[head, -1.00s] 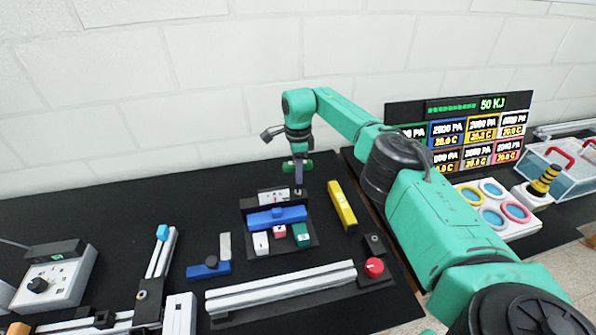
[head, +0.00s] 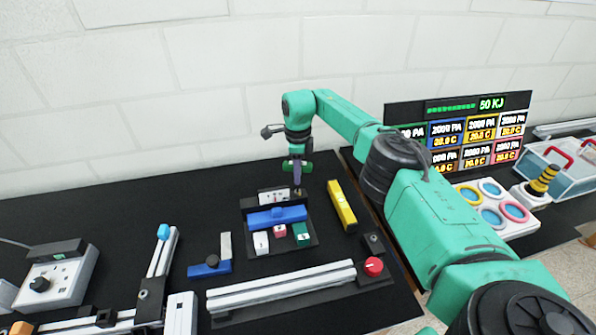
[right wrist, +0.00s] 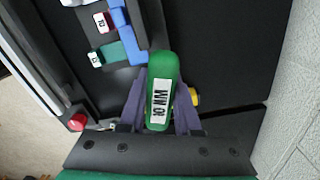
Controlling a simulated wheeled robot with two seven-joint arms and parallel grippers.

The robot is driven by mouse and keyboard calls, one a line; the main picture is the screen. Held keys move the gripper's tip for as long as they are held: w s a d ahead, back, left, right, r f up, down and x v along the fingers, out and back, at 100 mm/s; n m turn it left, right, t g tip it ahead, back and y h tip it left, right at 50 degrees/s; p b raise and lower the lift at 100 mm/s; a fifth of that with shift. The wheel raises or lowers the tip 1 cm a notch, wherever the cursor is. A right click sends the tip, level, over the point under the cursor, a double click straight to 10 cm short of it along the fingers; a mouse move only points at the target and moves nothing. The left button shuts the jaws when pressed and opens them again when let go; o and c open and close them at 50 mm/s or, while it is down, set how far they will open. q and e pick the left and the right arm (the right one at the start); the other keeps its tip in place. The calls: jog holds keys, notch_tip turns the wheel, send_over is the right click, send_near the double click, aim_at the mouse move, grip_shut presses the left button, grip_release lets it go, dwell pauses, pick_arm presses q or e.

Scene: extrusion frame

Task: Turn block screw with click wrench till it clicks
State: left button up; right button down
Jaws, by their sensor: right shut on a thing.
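My right gripper (head: 297,178) is above the back right corner of a black fixture (head: 248,204) that holds a blue bar (head: 276,217). It is shut on the green-handled click wrench (right wrist: 160,90), whose white label seems to read 10 NM. In the right wrist view the handle lies between the purple fingers. In the head view, green parts of the wrench (head: 306,166) show beside the fingers. The wrench's lower end and the block screw are hidden or too small to make out, so I cannot tell whether they touch. My left gripper is not in view.
Small white, red and green labelled blocks sit at the fixture's front. A yellow bar (head: 341,205) lies close on the right. A blue piece (head: 209,268), white extrusion rails (head: 280,288) and a red knob (head: 373,266) are nearer.

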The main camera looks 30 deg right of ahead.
jog(key=shift+f+m, duration=0.1)
jog(key=shift+m, duration=0.6)
jog(key=shift+m+p, duration=0.3)
jog(key=shift+m, duration=0.5)
jog(key=shift+m, duration=0.8)
